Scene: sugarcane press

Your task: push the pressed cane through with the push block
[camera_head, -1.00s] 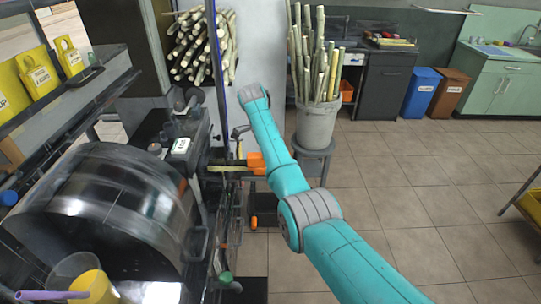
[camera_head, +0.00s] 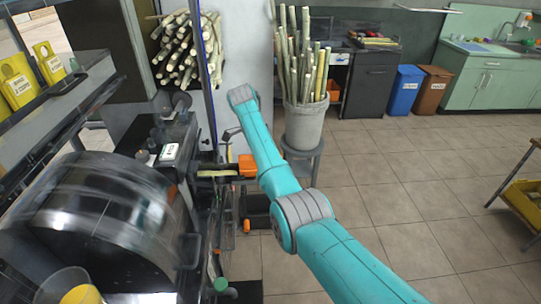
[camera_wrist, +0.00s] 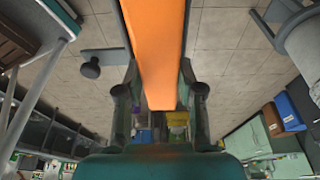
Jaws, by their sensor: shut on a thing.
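The orange push block (camera_head: 248,165) is at the right side of the press, level with its feed opening. A pale yellow cane piece (camera_head: 214,173) lies in the feed opening, close to the block's left end; I cannot tell whether they touch. The press (camera_head: 100,215) has a large dark drum, blurred. My gripper (camera_wrist: 160,97) is shut on the push block, which runs up between its two fingers as a long orange bar (camera_wrist: 156,40) in the wrist view. In the head view my arm hides most of the gripper.
A grey bucket of upright canes (camera_head: 304,127) stands on a stool behind my arm. More canes (camera_head: 188,50) are stacked at the back. A blue bin (camera_head: 404,90) and a brown bin (camera_head: 431,91) stand farther right.

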